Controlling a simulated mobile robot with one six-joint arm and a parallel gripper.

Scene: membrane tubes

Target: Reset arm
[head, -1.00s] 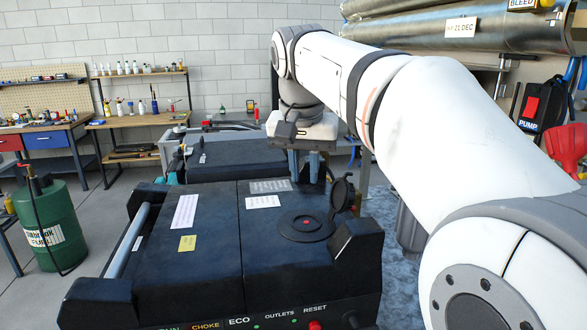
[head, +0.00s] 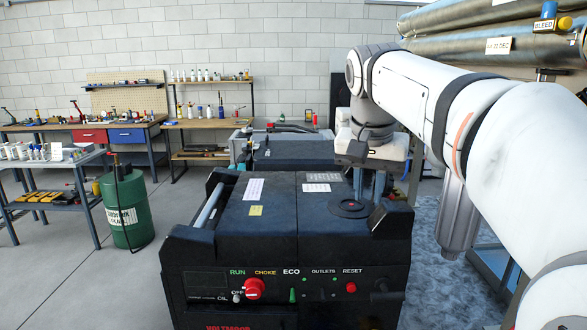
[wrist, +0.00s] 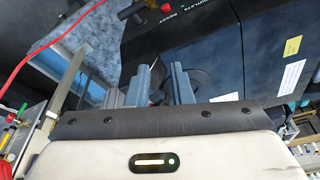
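My gripper (head: 370,190) hangs from my white arm, pointing down above the back right of a black generator (head: 262,215). In the wrist view, its two grey fingers (wrist: 163,85) stand apart with nothing seen held between them. The dark round filler disc (head: 349,208) on the generator's top lies just in front of the fingers in the head view; part of a dark round shape shows behind them in the wrist view. Whether the fingers touch anything is unclear.
The generator's front has a red choke knob (head: 255,288) and a red reset button (head: 351,287). A green fuel drum (head: 127,208) and a grey cart (head: 75,190) stand left. Large metal tubes (head: 480,40) are racked at upper right. Floor at left front is clear.

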